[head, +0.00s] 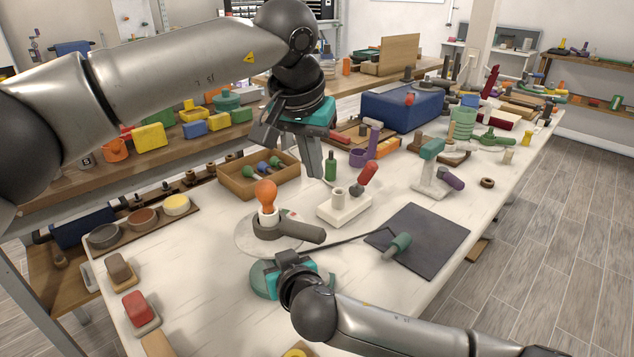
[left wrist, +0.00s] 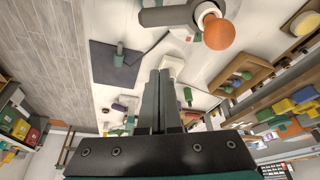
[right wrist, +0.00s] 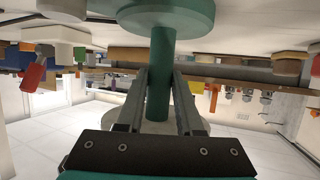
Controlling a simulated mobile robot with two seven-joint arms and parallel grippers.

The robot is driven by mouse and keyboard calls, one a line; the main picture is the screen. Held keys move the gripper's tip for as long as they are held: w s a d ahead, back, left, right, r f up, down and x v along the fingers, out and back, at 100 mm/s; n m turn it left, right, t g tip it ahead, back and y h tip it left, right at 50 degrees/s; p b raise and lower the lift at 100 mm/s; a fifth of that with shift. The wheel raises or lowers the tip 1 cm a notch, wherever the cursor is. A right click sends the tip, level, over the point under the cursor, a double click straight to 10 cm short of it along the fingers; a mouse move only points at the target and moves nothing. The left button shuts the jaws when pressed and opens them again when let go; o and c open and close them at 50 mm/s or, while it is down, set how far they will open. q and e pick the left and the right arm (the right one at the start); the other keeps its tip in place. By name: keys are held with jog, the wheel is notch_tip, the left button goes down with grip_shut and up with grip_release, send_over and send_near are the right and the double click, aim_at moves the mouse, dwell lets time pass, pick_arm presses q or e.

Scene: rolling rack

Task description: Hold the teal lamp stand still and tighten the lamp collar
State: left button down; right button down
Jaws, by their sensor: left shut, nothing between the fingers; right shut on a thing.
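The teal lamp stand has a round base (head: 263,281) on the table and a teal post, which shows in the right wrist view (right wrist: 160,75). A pale grey disc sits at the post's other end, under the lamp collar. The dark grey lamp collar (head: 300,231) has a handle pointing right, and an orange bulb (head: 265,192) stands in its white socket. My right gripper (head: 287,260) is shut on the post, one finger on each side. My left gripper (head: 315,165) is shut and empty, above and to the right of the bulb. The collar handle also shows in the left wrist view (left wrist: 168,16).
A white block with a red-handled piece (head: 343,210) stands right of the collar. A dark mat (head: 440,240) holds a green-handled tool (head: 398,246). A wooden tray (head: 236,186) lies behind the lamp. Coloured dishes (head: 143,217) stand at the left.

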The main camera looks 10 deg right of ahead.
pick_arm(q)
jog(key=shift+s+a+r, duration=0.1)
jog(key=shift+s+r, duration=0.1)
jog(key=shift+r, duration=0.35)
pick_arm(e)
jog(key=shift+c, duration=2.4)
grip_release()
